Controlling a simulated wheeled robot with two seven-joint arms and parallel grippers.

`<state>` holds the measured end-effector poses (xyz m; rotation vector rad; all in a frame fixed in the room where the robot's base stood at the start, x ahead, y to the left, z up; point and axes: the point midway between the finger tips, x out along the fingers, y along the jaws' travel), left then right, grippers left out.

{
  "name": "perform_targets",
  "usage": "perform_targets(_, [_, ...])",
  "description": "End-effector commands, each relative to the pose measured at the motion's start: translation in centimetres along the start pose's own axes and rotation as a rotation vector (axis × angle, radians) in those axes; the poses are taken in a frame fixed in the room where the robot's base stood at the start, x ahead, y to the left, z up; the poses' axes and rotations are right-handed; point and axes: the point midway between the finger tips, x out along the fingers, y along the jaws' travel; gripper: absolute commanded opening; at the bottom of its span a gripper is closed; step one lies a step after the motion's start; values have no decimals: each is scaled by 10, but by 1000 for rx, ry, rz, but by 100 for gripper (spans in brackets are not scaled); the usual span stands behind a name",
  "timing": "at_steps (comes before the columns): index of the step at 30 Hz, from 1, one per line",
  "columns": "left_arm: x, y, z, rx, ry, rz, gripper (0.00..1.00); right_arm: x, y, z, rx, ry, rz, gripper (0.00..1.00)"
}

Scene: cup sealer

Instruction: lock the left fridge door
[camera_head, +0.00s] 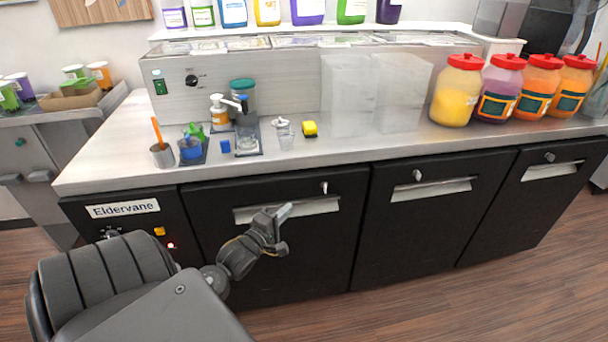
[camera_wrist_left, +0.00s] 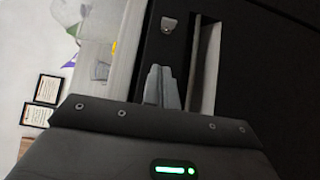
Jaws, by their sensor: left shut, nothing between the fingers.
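The left fridge door (camera_head: 315,255) is black and looks closed, flush under the counter. It has a long pale recessed handle (camera_head: 322,207) and a small silver lock (camera_head: 324,188) above the handle's right part. My left gripper (camera_head: 286,211) is in front of the handle, left of and a little below the lock, and covers part of the handle. Its fingers (camera_wrist_left: 162,86) are together and empty. In the left wrist view the lock (camera_wrist_left: 168,24) is ahead of the fingertips, apart from them, and the handle (camera_wrist_left: 204,70) runs beside them. My right gripper is out of sight.
The middle door (camera_head: 410,235) and right door (camera_head: 530,205) have similar handles and locks. The steel counter (camera_head: 385,150) overhangs above, holding cups, a pump bottle (camera_head: 219,112) and red-lidded jars (camera_head: 457,92). A control panel (camera_head: 125,225) is left of the door.

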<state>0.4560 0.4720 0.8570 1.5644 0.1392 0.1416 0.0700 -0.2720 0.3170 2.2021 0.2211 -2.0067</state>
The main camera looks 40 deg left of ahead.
Motion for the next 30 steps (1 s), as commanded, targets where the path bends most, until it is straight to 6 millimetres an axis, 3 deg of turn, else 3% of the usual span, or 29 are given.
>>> perform_targets(15, [97,1,0,1,-1,1,0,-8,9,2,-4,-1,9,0])
perform_targets(24, [120,0,26,1,0,-1,0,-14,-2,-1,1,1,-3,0])
perform_targets(30, [123,-1,29,2,0,-2,0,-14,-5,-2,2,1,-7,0])
